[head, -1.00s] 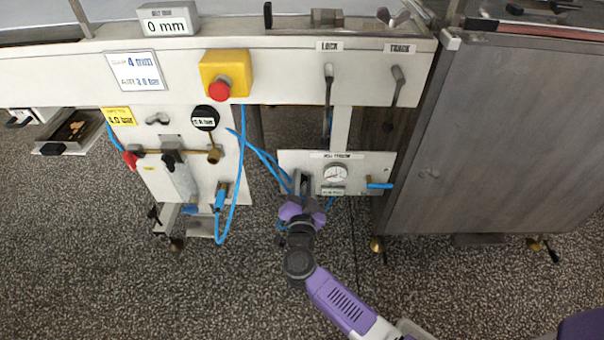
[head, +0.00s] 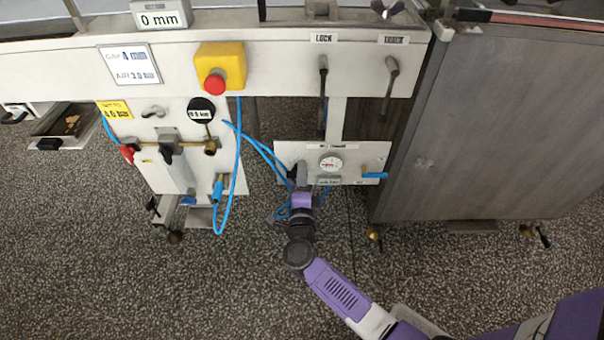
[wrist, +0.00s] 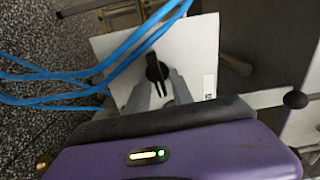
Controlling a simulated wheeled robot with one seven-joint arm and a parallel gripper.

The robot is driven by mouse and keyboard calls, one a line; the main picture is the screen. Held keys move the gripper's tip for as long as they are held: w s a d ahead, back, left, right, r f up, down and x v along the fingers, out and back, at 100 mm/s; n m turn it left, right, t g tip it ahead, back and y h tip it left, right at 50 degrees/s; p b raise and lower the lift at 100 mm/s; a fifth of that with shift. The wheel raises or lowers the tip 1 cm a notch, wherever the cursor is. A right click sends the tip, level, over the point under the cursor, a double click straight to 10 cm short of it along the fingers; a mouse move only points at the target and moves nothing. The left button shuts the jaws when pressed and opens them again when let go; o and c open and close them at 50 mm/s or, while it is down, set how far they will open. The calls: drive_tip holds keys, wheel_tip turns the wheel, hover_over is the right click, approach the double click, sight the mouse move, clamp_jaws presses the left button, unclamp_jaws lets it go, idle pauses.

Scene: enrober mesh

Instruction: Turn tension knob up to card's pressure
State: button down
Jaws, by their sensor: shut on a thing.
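The tension panel (head: 350,150) is a pale plate low on the machine frame. It carries a round white gauge (head: 331,162) with a small label under it; I cannot read the needle or the label. The black tension knob (wrist: 157,68) shows in the wrist view, with my grey fingers on either side of it. My gripper (head: 298,178) is shut on this knob at the panel's left side and hides most of it in the head view. The card (head: 128,65) at upper left reads gap 4 mm and air 3.0 bar.
Blue hoses (head: 262,152) run close to the left of my gripper and cross the wrist view. A blue-handled valve (head: 374,175) sits right of the gauge. A red stop button (head: 214,83) and two levers are above. A grey cabinet (head: 480,130) stands right. The floor in front is open.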

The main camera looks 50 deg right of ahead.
drive_tip(key=m, duration=0.2)
drive_tip(key=f+m+b, duration=0.1)
drive_tip(key=m, duration=0.1)
drive_tip(key=shift+w+a+m+b, duration=0.1)
drive_tip(key=shift+m+b, duration=0.2)
drive_tip(key=m, duration=0.1)
drive_tip(key=m+b, duration=0.1)
drive_tip(key=m, duration=0.1)
drive_tip(key=m+b, duration=0.1)
drive_tip(key=shift+w+a+f+m, duration=0.1)
drive_tip(key=shift+f+m, duration=0.2)
drive_tip(key=shift+w+a+m+b, duration=0.15)
drive_tip(key=shift+m+b, duration=0.7)
drive_tip(key=shift+m, duration=0.65)
drive_tip(key=shift+w+a+m+b, duration=0.1)
drive_tip(key=shift+w+m+b, duration=0.1)
drive_tip(key=shift+m+b, duration=1)
drive_tip(key=shift+w+a+m+b, duration=0.15)
drive_tip(key=shift+m+b, duration=0.4)
drive_tip(key=shift+m, duration=1.25)
drive_tip(key=c, duration=1.5)
unclamp_jaws()
drive_tip(key=shift+d, duration=0.1)
drive_tip(key=shift+s, duration=0.1)
drive_tip(key=shift+p+v, duration=0.75)
drive_tip(key=shift+v, duration=3.15)
